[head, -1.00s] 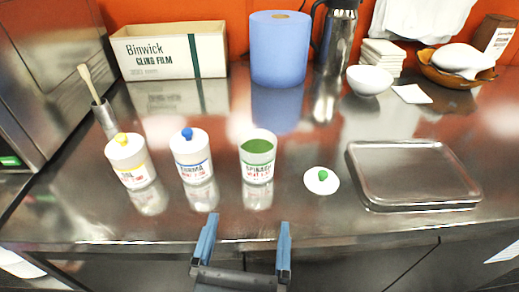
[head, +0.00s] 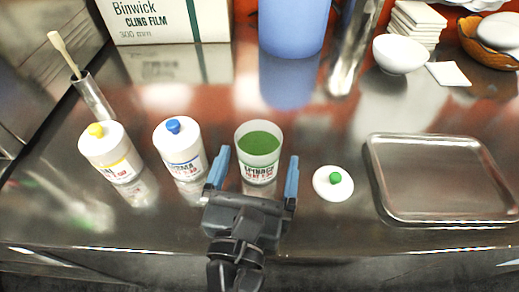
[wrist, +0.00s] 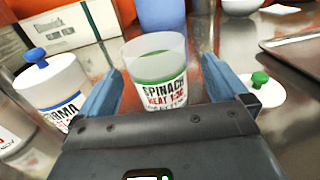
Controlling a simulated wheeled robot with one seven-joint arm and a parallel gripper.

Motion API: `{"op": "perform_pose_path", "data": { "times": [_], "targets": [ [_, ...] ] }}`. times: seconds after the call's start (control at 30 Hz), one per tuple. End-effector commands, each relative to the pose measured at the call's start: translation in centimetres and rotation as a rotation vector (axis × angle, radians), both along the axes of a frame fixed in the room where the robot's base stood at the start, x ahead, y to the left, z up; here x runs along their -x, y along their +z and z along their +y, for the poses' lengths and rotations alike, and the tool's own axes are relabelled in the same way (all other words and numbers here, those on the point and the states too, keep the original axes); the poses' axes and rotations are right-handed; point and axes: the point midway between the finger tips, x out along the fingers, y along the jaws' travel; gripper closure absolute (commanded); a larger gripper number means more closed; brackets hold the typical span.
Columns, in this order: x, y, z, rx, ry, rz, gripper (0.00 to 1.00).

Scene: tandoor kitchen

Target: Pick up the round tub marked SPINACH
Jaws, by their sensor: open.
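The round tub marked SPINACH (head: 258,158) stands upright and uncovered on the steel counter, with green contents inside. In the wrist view the SPINACH tub (wrist: 160,85) is straight ahead, with its label facing me. My gripper (head: 252,172) is open, with one blue finger at the left and one at the right of the tub's near side. In the wrist view my gripper (wrist: 165,88) has nothing between its fingers that it grips. A white lid with a green knob (head: 333,183) lies on the counter to the right of the tub.
A blue-knobbed tub (head: 180,150) and a yellow-knobbed tub (head: 111,153) stand to the left. A metal tray (head: 440,178) lies to the right. A blue roll (head: 290,28), a cling film box (head: 165,20) and a white bowl (head: 400,54) are behind.

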Motion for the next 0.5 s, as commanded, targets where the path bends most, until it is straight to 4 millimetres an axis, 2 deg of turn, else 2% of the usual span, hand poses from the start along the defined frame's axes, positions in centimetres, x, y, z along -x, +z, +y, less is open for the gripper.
{"op": "perform_pose_path", "data": {
  "times": [0.33,0.5],
  "targets": [
    [-4.4,0.1,-0.5,-0.001,0.000,0.000,0.00],
    [-5.5,0.1,-0.8,0.000,0.001,-0.001,0.00]
  ]
}}
